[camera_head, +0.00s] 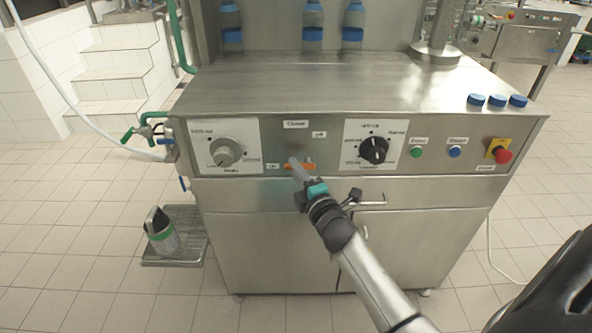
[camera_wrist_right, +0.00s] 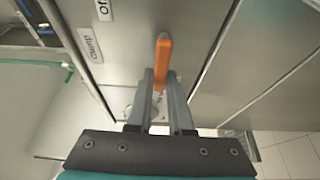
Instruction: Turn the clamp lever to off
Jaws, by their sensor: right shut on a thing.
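The orange clamp lever (camera_head: 309,166) is on the steel front panel, below the "Clamp" label (camera_head: 295,124). It lies roughly level at the height of the "on" label (camera_head: 273,167). The "off" label (camera_head: 319,134) is above it to the right. My right gripper (camera_head: 297,168) is at the lever, its arm coming from the lower right. In the right wrist view, the fingers (camera_wrist_right: 160,88) are shut on the outer part of the lever (camera_wrist_right: 163,58), and its pivot end shows beyond them. My left gripper is not in view.
A grey dial (camera_head: 225,151) is left of the lever and a black dial (camera_head: 373,150) right of it. Green and blue buttons and a red emergency stop (camera_head: 502,156) are farther right. A drawer handle (camera_head: 368,201) sticks out below, close to my right wrist.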

